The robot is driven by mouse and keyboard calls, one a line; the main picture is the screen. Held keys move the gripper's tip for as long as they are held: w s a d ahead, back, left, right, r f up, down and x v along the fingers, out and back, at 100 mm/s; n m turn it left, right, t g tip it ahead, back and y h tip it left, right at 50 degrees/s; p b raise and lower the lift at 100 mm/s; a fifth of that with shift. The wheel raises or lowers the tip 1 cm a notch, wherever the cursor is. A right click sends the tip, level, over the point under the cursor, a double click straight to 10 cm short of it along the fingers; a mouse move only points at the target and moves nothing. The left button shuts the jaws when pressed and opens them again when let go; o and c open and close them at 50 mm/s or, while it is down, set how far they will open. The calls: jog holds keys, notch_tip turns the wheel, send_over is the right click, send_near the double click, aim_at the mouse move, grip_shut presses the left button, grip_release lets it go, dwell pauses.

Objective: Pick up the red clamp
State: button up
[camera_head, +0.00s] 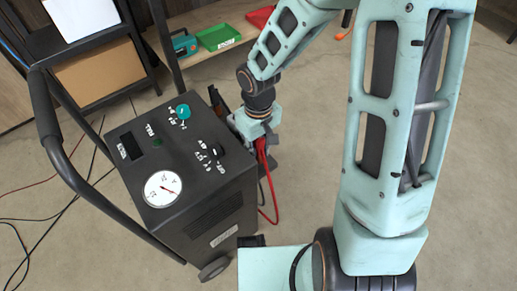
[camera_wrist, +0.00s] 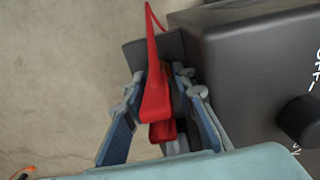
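The red clamp (camera_wrist: 155,98) shows in the wrist view beside the dark cart, with a red cable (camera_wrist: 151,18) leading up from it. My gripper (camera_wrist: 160,82) has its two blue-grey fingers on either side of the clamp. The fingers look spread, with a narrow gap on the right; I cannot tell whether either one touches the clamp. In the head view my gripper (camera_head: 262,150) is at the cart's right side, and it and the arm largely hide the clamp. Red cable (camera_head: 269,190) hangs below it there.
The dark cart (camera_head: 205,210) has a gauge (camera_head: 163,188), knobs and a push handle (camera_head: 63,150). Its side is close to my gripper. A shelf at the back holds a green bin (camera_head: 219,37) and a red bin (camera_head: 260,16). Cables lie on the floor at left. Floor at right is clear.

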grip_shut()
dwell(0.4)
notch_tip(320, 180, up, 10)
jog(key=p, duration=0.4)
dwell(0.5)
